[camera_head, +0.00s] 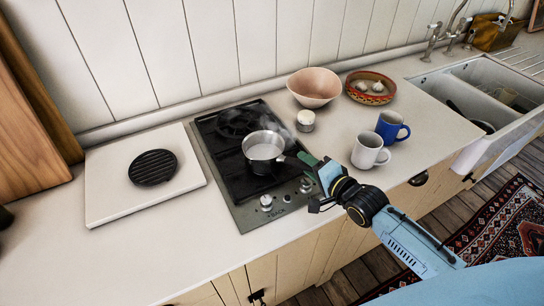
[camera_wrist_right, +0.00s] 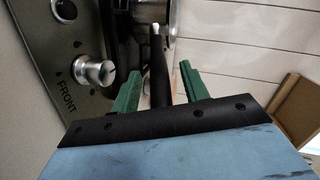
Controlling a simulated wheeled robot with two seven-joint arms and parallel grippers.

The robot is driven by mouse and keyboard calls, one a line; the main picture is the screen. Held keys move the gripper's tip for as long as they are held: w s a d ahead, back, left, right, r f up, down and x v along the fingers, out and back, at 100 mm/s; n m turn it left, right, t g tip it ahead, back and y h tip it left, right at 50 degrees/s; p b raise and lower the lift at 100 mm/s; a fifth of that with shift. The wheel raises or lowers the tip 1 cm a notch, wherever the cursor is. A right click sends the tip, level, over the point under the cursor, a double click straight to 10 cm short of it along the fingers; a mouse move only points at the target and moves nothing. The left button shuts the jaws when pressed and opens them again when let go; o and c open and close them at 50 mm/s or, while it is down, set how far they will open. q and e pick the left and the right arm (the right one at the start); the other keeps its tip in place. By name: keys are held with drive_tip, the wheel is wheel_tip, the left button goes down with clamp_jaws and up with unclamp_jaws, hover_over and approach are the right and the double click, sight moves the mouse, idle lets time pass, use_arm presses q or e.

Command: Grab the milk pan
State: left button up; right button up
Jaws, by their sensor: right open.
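The milk pan (camera_head: 264,147) is a small steel pan on the front burner of the black hob. Its contents look pale, with faint steam above. Its dark handle points right and toward the front, partly hidden by my right gripper (camera_head: 312,166). In the right wrist view, the dark pan handle (camera_wrist_right: 160,72) runs between the two green fingers of my right gripper (camera_wrist_right: 158,85). The fingers are open, with a gap on each side of the handle. My left gripper is not in view.
The hob (camera_head: 225,160) has steel knobs (camera_head: 266,202) near the gripper. A white mug (camera_head: 369,150) and a blue mug (camera_head: 392,126) stand to the right. A lidded jar (camera_head: 306,121), bowl (camera_head: 314,88) and patterned dish (camera_head: 370,88) stand behind. A white board (camera_head: 108,199) lies left.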

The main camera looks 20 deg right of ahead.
drive_tip(key=shift+w, duration=0.15)
clamp_jaws()
drive_tip(key=shift+r, duration=0.15)
idle(0.5)
